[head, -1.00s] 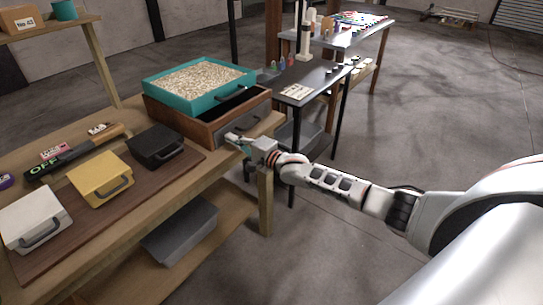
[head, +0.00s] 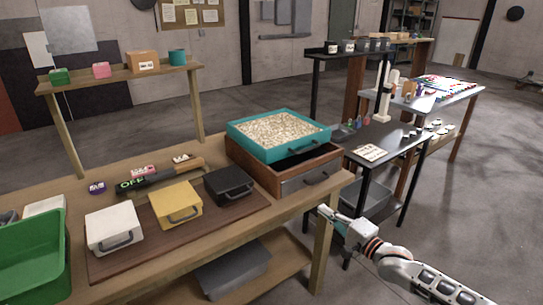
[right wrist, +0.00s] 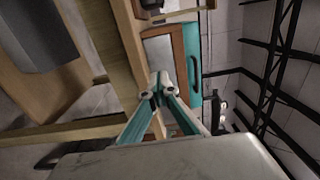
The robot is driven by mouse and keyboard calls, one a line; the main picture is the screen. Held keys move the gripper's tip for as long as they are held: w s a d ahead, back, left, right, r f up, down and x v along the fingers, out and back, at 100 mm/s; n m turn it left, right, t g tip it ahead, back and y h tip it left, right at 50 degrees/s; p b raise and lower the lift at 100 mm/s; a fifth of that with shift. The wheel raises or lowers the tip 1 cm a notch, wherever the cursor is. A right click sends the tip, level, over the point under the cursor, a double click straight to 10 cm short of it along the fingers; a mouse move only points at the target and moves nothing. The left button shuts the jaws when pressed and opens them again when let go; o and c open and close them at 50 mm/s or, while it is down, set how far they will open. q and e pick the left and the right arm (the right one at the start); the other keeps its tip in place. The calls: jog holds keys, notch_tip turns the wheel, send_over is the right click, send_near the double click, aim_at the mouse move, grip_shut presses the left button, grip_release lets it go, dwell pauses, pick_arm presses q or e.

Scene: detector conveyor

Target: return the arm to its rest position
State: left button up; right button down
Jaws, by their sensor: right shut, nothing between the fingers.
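My right gripper (head: 328,214) is shut and empty. In the head view it is in the air beside the front right corner of the wooden workbench (head: 262,221), below the wooden drawer box (head: 266,172). The right arm comes in from the lower right corner. In the right wrist view the gripper's teal fingers (right wrist: 158,88) meet at their tips with nothing between them. The drawer box and teal tray show behind them there. My left gripper is not in view.
A teal tray of pale grains (head: 236,137) sits on the drawer box. White (head: 112,226), yellow (head: 180,203) and black (head: 229,184) cases lie on a brown board. A green bin (head: 35,250) stands at the left. A dark side table (head: 395,140) stands right of the bench. Open floor lies at right.

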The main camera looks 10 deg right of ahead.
jog(key=s+a+f+n+g, duration=0.2)
jog(key=s+a+f+n, duration=0.3)
jog(key=s+a+f, duration=0.35)
jog(key=s+a+f+n+g+h, duration=0.1)
jog(key=s+f+n, duration=0.4)
jog(key=s, duration=0.6)
jog(key=s+a+f+n+g+h, duration=0.2)
jog(key=s+f+n, duration=0.4)
jog(key=s, duration=0.6)
jog(key=shift+s+a+f+n+g+h, duration=0.2)
jog(key=shift+s+f+n+g+h, duration=0.15)
jog(key=shift+n+h, duration=0.4)
